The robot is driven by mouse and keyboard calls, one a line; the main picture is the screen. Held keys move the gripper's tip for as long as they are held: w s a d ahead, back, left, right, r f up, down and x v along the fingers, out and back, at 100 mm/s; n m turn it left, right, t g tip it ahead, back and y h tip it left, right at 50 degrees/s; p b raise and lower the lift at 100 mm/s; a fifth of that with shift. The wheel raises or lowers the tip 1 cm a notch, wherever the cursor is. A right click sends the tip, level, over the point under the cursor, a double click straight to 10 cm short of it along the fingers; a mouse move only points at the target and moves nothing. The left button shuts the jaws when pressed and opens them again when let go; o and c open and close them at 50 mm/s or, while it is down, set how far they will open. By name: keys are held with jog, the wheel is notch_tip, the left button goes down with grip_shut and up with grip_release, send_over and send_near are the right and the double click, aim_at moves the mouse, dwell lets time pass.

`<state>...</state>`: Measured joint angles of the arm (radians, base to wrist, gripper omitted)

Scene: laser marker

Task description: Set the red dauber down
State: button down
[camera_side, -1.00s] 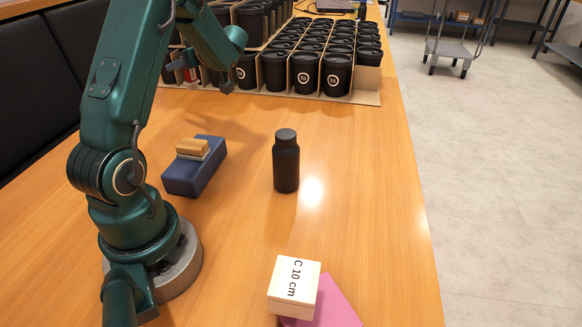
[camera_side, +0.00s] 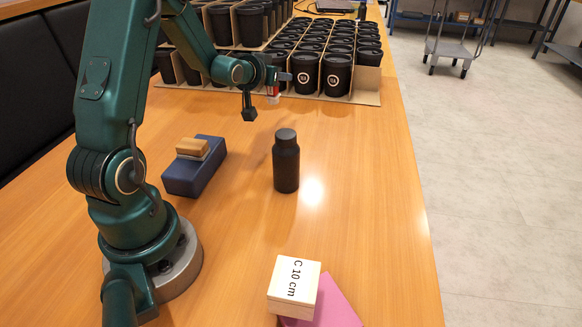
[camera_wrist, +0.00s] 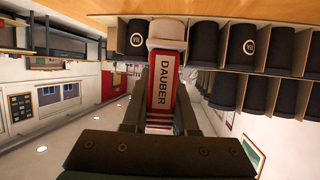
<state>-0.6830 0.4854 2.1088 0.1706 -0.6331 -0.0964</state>
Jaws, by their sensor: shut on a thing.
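The red dauber, labelled "DAUBER" and with a pale cap, is held in my gripper in the wrist view (camera_wrist: 162,85). In the side view, the dauber (camera_side: 273,92) is a small red and white shape at the end of my arm. My gripper (camera_side: 271,84) is shut on it, in front of the rows of black cups and above the table. In the wrist view my gripper's fingers (camera_wrist: 160,108) flank the dauber's red body. The dauber is clear of the table; its exact height is hard to tell.
A black bottle (camera_side: 286,162) stands mid-table. A wooden "C 10 cm" block (camera_side: 293,287) sits on pink sheet (camera_side: 335,305) in front. Cardboard trays hold several black cups (camera_side: 338,72) behind.

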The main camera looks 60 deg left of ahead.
aim_at(276, 100)
jog(key=d+f, duration=0.1)
jog(key=d+f+m+h, duration=0.1)
jog(key=f, duration=0.1)
jog(key=s+f+m+t+h, duration=0.1)
jog(key=f, duration=0.1)
jog(key=shift+d, duration=0.4)
jog(key=shift+w+f, duration=0.1)
jog(key=shift+f, duration=2.25)
jog(key=shift+f, duration=0.2)
jog(key=c, duration=0.7)
grip_release()
jog(key=shift+r, duration=0.2)
jog(key=shift+v, duration=3.8)
